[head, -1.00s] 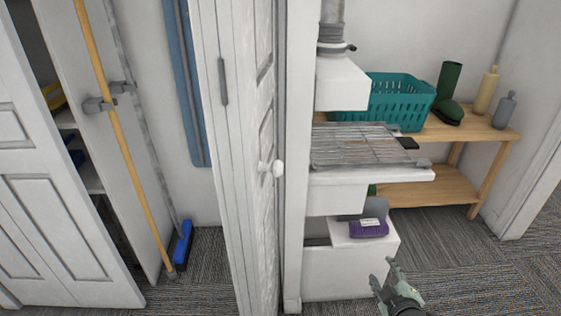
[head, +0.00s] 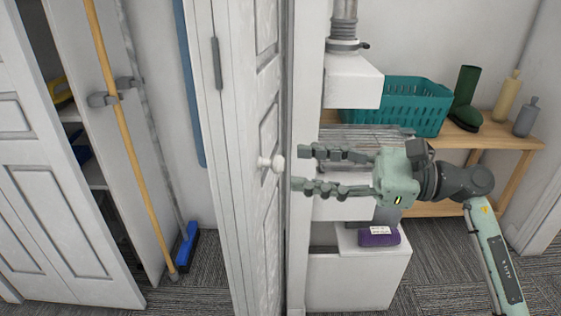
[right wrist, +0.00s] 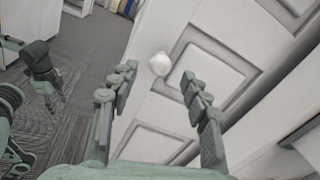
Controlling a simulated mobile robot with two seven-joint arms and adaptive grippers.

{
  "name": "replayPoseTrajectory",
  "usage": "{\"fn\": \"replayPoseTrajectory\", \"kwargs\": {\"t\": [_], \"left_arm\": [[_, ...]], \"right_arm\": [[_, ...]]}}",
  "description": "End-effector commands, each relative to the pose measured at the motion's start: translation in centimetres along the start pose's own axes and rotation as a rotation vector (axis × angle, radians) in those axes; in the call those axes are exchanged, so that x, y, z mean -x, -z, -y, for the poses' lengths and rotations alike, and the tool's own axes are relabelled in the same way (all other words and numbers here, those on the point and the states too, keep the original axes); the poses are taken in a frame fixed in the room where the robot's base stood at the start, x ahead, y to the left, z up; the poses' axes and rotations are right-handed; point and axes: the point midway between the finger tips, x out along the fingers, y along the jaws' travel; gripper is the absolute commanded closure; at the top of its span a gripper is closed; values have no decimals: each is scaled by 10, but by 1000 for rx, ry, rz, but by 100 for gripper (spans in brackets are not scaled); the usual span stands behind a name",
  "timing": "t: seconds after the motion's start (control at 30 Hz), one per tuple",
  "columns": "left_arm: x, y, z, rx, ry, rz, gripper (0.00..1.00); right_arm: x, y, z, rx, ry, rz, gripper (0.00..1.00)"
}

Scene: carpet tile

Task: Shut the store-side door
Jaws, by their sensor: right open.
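A white panelled door (head: 265,225) stands open, seen nearly edge-on in the middle of the head view. Its round white knob (head: 277,163) faces right, and the knob also shows in the right wrist view (right wrist: 160,64). My right gripper (head: 298,168) is open and empty, with its fingers pointing left at the knob. In the right wrist view the knob lies beyond and between the spread fingertips (right wrist: 158,80), apparently not touched. My left gripper is not in the head view; part of an arm of mine shows at the left of the right wrist view.
A wooden bench (head: 490,140) with a teal basket (head: 410,105), a green boot (head: 466,100) and bottles stands at the right. A white unit with a purple pack (head: 379,236) is below my right gripper. At left are a cupboard and a broom (head: 188,240).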

Motion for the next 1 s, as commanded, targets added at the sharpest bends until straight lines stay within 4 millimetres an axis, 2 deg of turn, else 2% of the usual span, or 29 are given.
{"fn": "replayPoseTrajectory", "kwargs": {"t": [0.1, 0.3, 0.67, 1.0], "left_arm": [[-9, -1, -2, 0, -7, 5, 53], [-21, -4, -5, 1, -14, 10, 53], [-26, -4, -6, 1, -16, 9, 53], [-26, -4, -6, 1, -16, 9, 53]], "right_arm": [[-22, -3, 0, -3, -1, 5, 53], [-46, -2, 1, -5, 1, 4, 53], [-52, 0, 0, -5, 2, 3, 53], [-52, 0, 0, -5, 2, 3, 94]]}}
